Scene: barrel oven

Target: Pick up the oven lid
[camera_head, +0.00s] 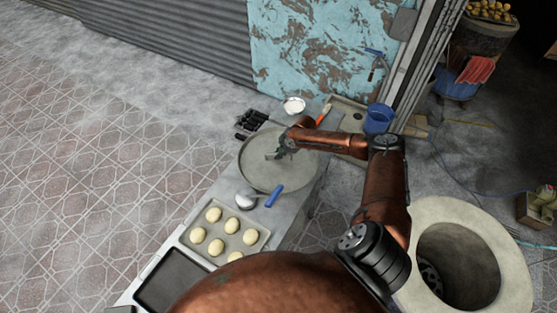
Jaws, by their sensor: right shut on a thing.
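The oven lid (262,176) is a round grey disc near the middle of the view, over the worktop. I cannot tell whether it rests on the worktop or is slightly raised. My right gripper (277,154) is over the middle of the lid, shut on its handle, which is mostly hidden by the fingers. My right arm reaches in from the lower right. The barrel oven (510,283) stands at the lower right, its round mouth open. My left gripper is not in view.
A tray of dough balls (244,250), a dark tray (178,281) and a blue-handled tool (274,195) lie before the lid. Black pieces (249,121), a white bowl (294,105) and a blue bucket (378,119) are behind it. Tiled floor lies left.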

